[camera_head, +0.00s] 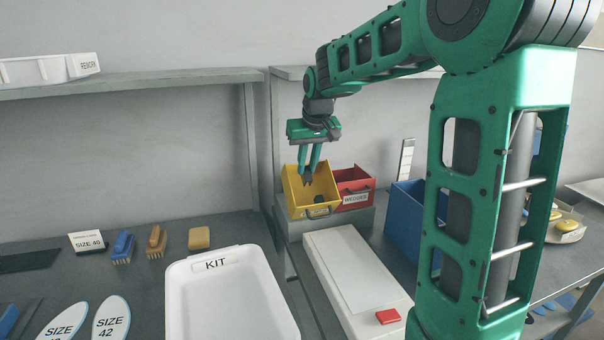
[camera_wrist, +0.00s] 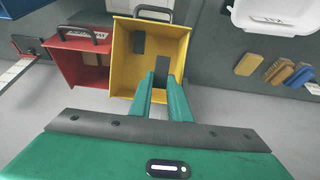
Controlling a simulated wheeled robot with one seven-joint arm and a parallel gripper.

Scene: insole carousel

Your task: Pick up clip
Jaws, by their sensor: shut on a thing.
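My gripper (camera_head: 309,170) reaches down into the upper part of the yellow bin (camera_head: 294,190). Its green fingers are shut on a small dark grey clip (camera_head: 307,179) at their tips. The fingers also show in the wrist view (camera_wrist: 161,82), over the yellow bin (camera_wrist: 122,70). Another dark piece (camera_head: 318,199) lies low in the bin, near its front. In the wrist view a dark piece (camera_wrist: 138,44) lies on the bin's floor, apart from the fingers. The label on the yellow bin is too small to read.
A red bin (camera_head: 355,182) labelled WEDGES adjoins the yellow bin on the right. A blue bin (camera_head: 405,215) stands farther right. A white KIT tray (camera_head: 183,300) lies front left, beside a white box with a red button (camera_head: 388,316). A shelf (camera_head: 150,82) runs above left.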

